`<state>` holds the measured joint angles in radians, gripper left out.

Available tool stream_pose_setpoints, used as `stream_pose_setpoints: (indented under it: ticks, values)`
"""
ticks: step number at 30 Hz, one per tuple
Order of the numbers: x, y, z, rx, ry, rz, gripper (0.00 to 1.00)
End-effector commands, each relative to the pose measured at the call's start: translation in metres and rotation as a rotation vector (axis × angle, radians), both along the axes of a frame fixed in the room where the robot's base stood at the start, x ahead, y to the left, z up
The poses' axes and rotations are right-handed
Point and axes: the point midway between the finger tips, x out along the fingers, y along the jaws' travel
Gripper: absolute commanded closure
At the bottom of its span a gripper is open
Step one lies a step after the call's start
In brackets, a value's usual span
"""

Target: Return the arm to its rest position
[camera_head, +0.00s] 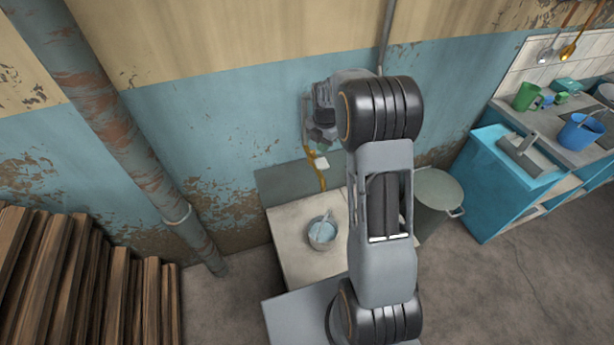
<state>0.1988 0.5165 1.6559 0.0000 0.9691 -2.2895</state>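My arm rises from the bottom centre and bends at a large dark joint near the top. Beyond the joint, its wrist and my gripper (322,140) hang in front of the blue wall, above the pale table. The gripper is small and dark here, and its fingers cannot be made out. A yellow-brown strip (322,181) and a small white piece (321,163) show just below it. I cannot tell whether they touch it. A small metal pot (322,240) with a utensil in it stands on the table, apart from the gripper.
The pale table (290,222) stands against the wall. A grey-green lidded bin (437,190) is right of my arm. A blue cabinet (510,185) and counter with a blue bucket (580,132) and green jug (526,96) are at right. Wooden planks (85,280) and a rusty pipe (120,130) are left.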

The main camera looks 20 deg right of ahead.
Motion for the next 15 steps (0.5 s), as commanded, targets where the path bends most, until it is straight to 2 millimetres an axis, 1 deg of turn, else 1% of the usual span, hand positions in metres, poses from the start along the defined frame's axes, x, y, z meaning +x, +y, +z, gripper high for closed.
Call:
stream_pose_setpoints:
  ticks: [5,8,11,12,14,15]
  values:
    - [0.0,0.0,0.0,0.0,0.0,-0.005,1.0]
    - [0.0,0.0,0.0,0.0,0.0,-0.06,1.0]
    - [0.0,0.0,0.0,-0.001,-0.003,-0.213,1.0]
    - [-0.002,0.0,-0.002,0.0,0.002,-0.303,1.0]
    - [-0.01,0.002,-0.01,0.0,0.025,-0.463,1.0]
    - [-0.018,0.003,-0.015,-0.005,0.042,-0.583,1.0]
